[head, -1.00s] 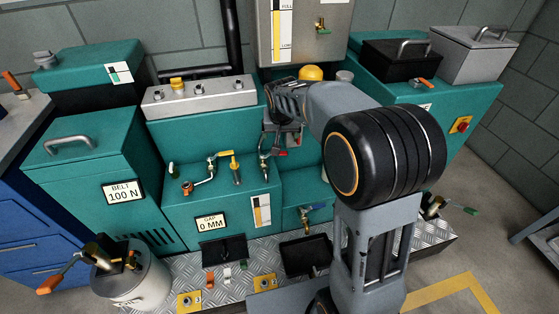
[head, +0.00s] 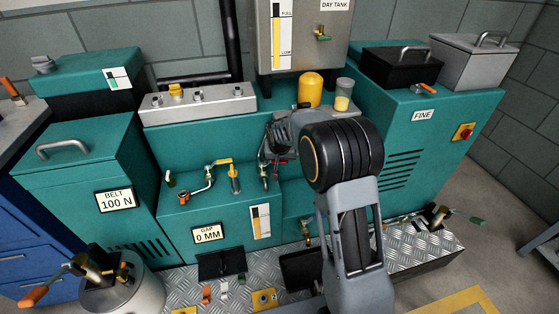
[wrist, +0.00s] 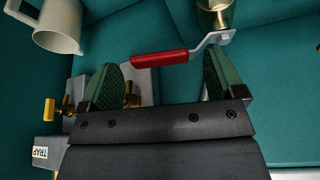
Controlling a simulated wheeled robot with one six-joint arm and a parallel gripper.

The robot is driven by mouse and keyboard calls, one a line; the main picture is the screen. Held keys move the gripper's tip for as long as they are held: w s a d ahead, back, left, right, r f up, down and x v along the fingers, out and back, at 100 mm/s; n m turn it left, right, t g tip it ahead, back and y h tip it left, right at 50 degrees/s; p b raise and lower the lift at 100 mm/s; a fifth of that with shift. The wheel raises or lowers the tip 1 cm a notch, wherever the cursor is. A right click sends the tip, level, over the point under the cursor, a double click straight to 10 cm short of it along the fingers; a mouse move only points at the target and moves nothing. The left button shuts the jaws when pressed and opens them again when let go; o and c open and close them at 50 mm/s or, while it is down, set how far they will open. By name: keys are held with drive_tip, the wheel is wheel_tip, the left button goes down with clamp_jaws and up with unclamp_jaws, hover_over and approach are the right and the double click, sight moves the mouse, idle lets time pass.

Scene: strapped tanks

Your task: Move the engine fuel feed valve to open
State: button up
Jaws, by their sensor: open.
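A small valve lever with a red handle (wrist: 160,58) on a bent grey arm shows in the wrist view, joined to a brass valve body (wrist: 216,14). No label on it is readable, so I cannot tell for sure that it is the engine fuel feed valve. My gripper (wrist: 160,82) is open, its two green-padded fingers on either side of the red handle's line. I cannot tell whether either finger touches it. In the head view my gripper (head: 277,146) is at the teal engine block (head: 215,210), and my own arm hides part of the area behind.
A white jug (wrist: 60,24) and a grey block labelled TRAP (wrist: 48,151) with a yellow-handled valve (wrist: 50,109) are near the gripper. A yellow-handled valve (head: 224,161) stands left of the gripper.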

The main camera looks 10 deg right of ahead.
drive_tip(key=shift+w+f, duration=0.1)
drive_tip(key=shift+f, duration=0.1)
drive_tip(key=shift+c, duration=0.3)
drive_tip(key=c, duration=1.2)
